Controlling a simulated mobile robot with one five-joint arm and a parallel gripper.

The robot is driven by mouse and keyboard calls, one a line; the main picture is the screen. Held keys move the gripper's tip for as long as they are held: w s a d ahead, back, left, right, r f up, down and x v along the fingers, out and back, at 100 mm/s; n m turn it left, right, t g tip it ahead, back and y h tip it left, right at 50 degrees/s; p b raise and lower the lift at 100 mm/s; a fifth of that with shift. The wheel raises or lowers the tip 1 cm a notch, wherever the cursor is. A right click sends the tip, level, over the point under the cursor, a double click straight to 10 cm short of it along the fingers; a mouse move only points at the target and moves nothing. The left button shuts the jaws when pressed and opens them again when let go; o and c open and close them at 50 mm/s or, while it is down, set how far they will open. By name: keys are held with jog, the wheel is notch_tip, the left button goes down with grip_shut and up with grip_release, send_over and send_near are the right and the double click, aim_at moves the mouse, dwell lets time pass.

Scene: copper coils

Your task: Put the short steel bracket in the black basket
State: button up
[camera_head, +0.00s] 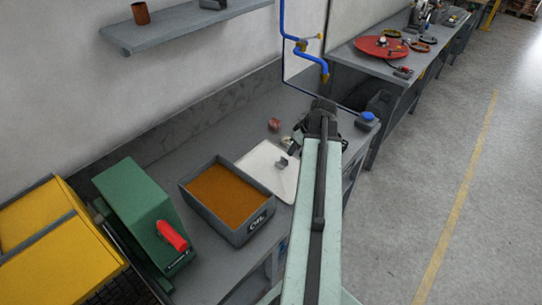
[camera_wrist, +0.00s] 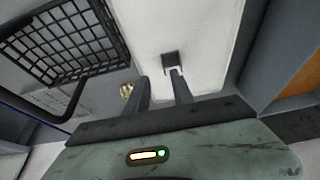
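The short steel bracket (camera_head: 282,163) is a small grey angled piece on a white board (camera_head: 262,163). In the wrist view the bracket (camera_wrist: 171,59) appears just beyond the tip of my right finger, and I cannot tell whether they touch. My gripper (camera_wrist: 158,76) is open, with its two dark fingers apart and nothing seen between them. The black basket (camera_wrist: 70,42) is a wire-mesh basket at the upper left of the wrist view. In the head view my arm hides most of the basket and my fingertips.
A grey bin (camera_head: 246,232) with brown contents stands left of the board. A green machine (camera_head: 133,205) with a red handle is farther left. A reddish copper piece (camera_head: 274,125) lies behind the board. A small brass-coloured item (camera_wrist: 127,90) shows beside my left finger.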

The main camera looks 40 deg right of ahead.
aim_at(282, 163)
jog(key=b+x, duration=0.7)
jog(key=x, duration=0.1)
jog(key=shift+w+a+b, duration=0.3)
jog(key=shift+w+a, duration=0.05)
jog(key=shift+w, duration=0.05)
jog(key=shift+r, duration=0.15)
grip_shut()
dwell(1.0)
